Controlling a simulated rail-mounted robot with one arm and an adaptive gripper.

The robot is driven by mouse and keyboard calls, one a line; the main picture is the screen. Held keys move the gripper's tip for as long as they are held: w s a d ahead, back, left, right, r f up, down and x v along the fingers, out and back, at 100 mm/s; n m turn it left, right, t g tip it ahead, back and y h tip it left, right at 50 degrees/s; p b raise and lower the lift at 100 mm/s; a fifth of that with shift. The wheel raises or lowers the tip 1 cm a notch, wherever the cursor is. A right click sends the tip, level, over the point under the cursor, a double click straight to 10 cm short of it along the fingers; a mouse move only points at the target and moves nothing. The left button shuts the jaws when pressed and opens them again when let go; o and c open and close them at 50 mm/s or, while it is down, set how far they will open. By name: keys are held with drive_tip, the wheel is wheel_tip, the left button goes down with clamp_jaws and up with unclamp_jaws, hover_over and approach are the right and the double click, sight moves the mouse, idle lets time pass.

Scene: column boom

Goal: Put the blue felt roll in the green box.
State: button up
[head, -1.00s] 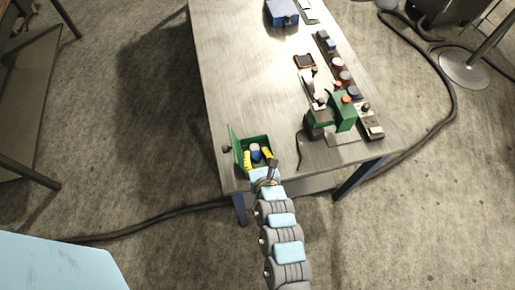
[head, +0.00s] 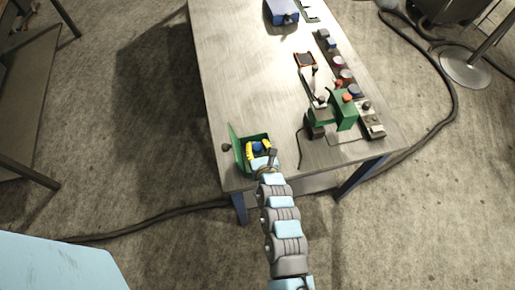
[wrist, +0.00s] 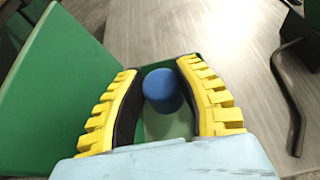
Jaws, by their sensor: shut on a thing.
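The green box (head: 239,158) stands at the near left corner of the table, its lid open on the left. In the wrist view its lid (wrist: 50,85) fills the left side. My gripper (head: 258,148) is over the box opening, its yellow fingers pointing down. The blue felt roll (wrist: 162,88) is between the fingers, and my gripper is shut on it. It also shows in the head view (head: 257,146). Green box surface shows around and below the roll. I cannot tell whether the roll touches the box floor.
Several small items line the table's right edge. A blue case (head: 281,12) and an orange-edged device (head: 305,60) lie farther back. The table's left and middle are clear.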

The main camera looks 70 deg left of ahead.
sight(257, 151)
drive_tip(key=shift+a+f, duration=0.2)
drive_tip(key=shift+f, duration=0.05)
drive_tip(key=shift+f+b, duration=0.3)
drive_tip(key=shift+f, duration=1.15)
drive_tip(key=shift+f+b, duration=0.65)
drive_tip(key=shift+b, duration=0.05)
drive_tip(key=o, duration=0.9)
drive_tip(key=shift+r, duration=0.1)
